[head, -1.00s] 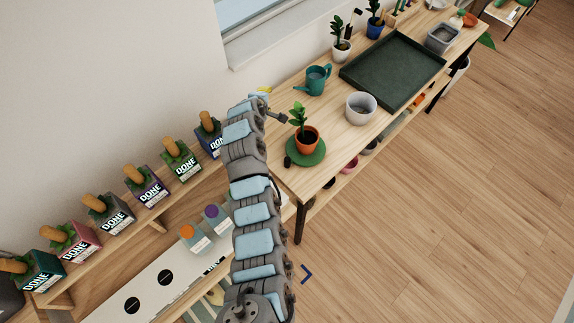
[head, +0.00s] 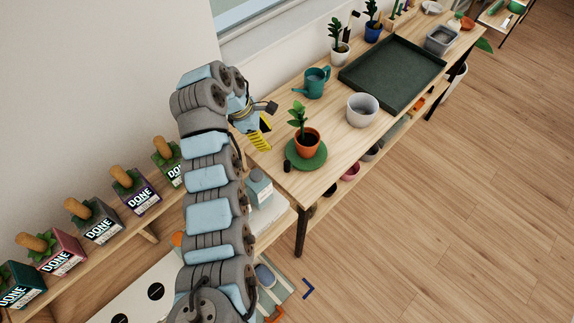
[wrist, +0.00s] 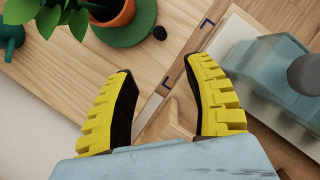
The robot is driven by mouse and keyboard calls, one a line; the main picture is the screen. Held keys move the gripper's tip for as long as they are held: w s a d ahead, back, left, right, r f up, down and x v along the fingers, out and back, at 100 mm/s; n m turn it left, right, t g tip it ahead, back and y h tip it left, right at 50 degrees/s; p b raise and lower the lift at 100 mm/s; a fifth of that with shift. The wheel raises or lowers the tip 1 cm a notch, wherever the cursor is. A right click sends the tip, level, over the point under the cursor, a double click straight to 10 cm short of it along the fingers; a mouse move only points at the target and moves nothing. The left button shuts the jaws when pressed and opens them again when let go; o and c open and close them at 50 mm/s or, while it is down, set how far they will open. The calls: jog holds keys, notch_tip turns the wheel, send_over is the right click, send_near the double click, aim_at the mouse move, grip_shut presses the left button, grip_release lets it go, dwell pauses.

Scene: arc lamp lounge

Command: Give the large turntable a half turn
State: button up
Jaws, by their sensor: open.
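A green round turntable (head: 309,163) lies near the close left end of the wooden table. An orange pot (head: 307,142) with a leafy plant stands on it. A small black knob (head: 287,166) sits at its left edge. In the wrist view the turntable (wrist: 138,33) is at the top, partly cut off, with its knob (wrist: 160,33) at its right side. My gripper (head: 264,125) is open and empty, left of the turntable and apart from it. In the wrist view its yellow-padded fingers (wrist: 160,70) are spread below the knob.
A teal watering can (head: 313,83), a grey-white pot (head: 363,109) and a dark green tray (head: 393,72) stand farther along the table. Boxes marked DONE (head: 100,222) line a shelf at left. A bluish box (wrist: 285,70) is right of my fingers.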

aim_at(286, 162)
jog(key=b+x, duration=0.1)
jog(key=x, duration=1.5)
jog(key=shift+w+f+b, duration=0.1)
jog(key=shift+f+b, duration=0.2)
jog(key=shift+b, duration=0.1)
grip_shut()
